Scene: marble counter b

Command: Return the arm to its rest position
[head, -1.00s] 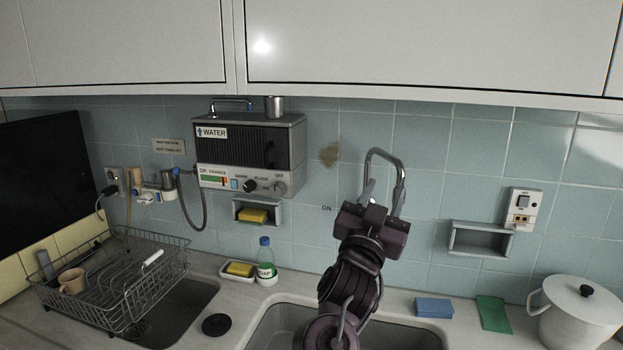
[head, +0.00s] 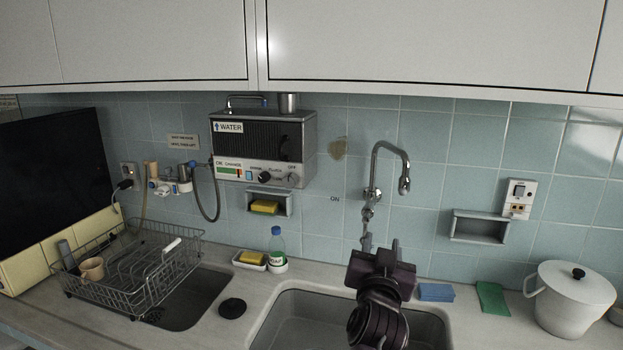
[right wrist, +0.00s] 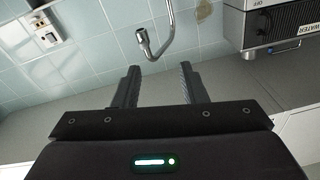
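My right arm rises over the sink in the head view, dark and jointed. Its gripper (head: 381,243) points up toward the tiled wall, below and in front of the curved metal tap (head: 390,150). In the right wrist view the two fingers of the gripper (right wrist: 158,80) stand apart with nothing between them, so it is open and empty. The tap spout (right wrist: 145,45) shows beyond the fingertips there. My left arm and gripper are not in view.
The arm is over the right sink basin (head: 300,325). A soap bottle (head: 277,250) and a yellow sponge in a dish stand left of it. A blue sponge (head: 436,292), green cloth (head: 492,298) and white pot (head: 570,305) are to the right. A wire dish rack (head: 130,285) is at left.

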